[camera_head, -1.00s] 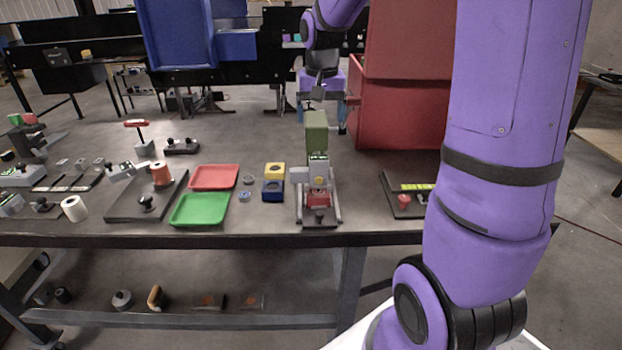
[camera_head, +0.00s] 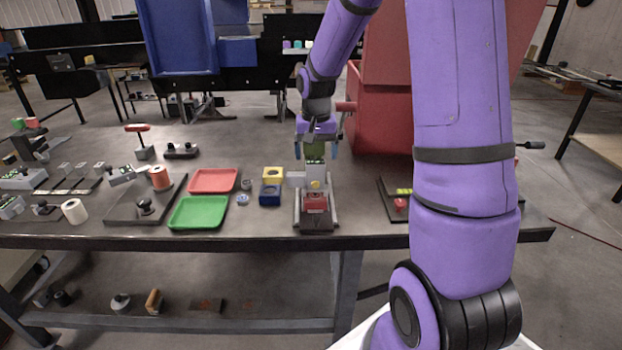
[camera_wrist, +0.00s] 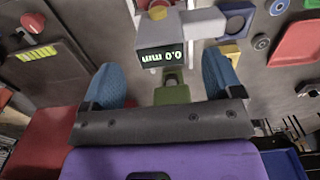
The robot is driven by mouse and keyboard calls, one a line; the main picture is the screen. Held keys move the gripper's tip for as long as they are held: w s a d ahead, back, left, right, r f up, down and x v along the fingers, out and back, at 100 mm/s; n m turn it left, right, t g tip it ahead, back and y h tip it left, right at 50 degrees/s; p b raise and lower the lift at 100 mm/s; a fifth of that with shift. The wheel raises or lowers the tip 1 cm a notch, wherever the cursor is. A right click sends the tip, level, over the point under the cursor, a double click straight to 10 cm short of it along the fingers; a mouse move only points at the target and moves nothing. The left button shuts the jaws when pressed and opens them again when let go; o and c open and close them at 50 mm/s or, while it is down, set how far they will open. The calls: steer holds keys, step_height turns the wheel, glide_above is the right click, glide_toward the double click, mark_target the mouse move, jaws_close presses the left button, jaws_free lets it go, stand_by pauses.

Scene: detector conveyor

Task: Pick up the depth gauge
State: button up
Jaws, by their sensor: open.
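The depth gauge stands upright in a stand on the workbench. Its grey body (camera_head: 315,173) has a small digital display and a yellow round button, and its upper part is green. My gripper (camera_head: 316,151) is at the green upper part, pointing down from above and behind. In the wrist view its blue fingers are apart, one on each side of the green part, with gaps visible. The gripper hides much of the green top in the head view.
On the workbench (camera_head: 270,237), a blue block (camera_head: 270,196) and a yellow block (camera_head: 273,173) stand just left of the gauge. Red (camera_head: 213,180) and green (camera_head: 198,213) trays lie further left. A red bin (camera_head: 380,120) stands behind right, close to my arm.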

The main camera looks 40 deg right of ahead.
mark_target(315, 162)
step_height(315, 162, down, 4)
steer(key=shift+w+f, duration=0.1)
steer(key=shift+c, duration=0.2)
